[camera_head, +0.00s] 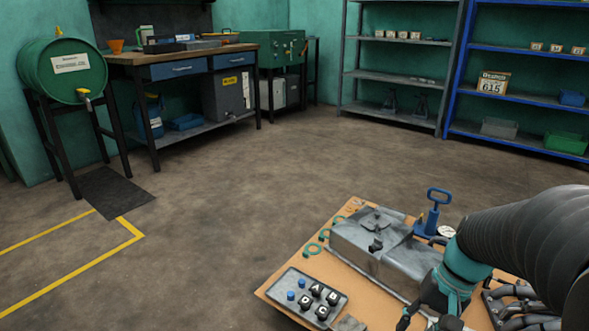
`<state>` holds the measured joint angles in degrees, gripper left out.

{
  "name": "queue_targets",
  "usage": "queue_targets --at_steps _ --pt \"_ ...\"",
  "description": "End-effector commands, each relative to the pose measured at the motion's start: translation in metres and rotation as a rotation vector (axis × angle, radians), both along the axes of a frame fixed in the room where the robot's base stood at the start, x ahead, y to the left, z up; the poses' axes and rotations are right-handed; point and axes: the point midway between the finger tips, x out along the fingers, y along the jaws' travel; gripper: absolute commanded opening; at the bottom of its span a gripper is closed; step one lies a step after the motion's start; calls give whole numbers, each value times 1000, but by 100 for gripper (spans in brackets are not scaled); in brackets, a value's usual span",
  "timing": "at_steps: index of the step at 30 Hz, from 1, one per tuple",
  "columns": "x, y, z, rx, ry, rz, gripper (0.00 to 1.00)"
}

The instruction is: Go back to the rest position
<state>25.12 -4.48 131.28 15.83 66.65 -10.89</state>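My arm enters from the right edge, with a dark ribbed sleeve and a teal wrist. My gripper (430,318) points down at the bottom of the view, over the front right of a tan board (284,284). Its fingertips are small, dark and partly cut off by the lower edge, so I cannot tell whether it is open or shut. A grey metal housing (375,243) lies on the board, just left of and behind the gripper. My arm and gripper hide part of the board's right side.
A grey tray (308,298) with blue and dark pieces, teal rings (313,249) and a blue-handled tool (432,212) are on the board. Dark hose-like parts (513,303) lie at right. Open floor (230,195) separates the board from the workbench (180,55), green barrel (62,72) and shelves (400,78).

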Motion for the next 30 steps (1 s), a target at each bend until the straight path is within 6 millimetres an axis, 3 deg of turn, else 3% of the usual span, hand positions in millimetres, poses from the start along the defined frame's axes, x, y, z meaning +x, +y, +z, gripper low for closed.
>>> queue_targets --at_steps 3,18,24,30 --pt "-7 17 29 -91 -92 65 41" --pt "-43 65 117 -352 -512 269 41" --pt "-51 73 133 -387 -614 301 41" --pt "-53 74 135 -393 -632 306 41"
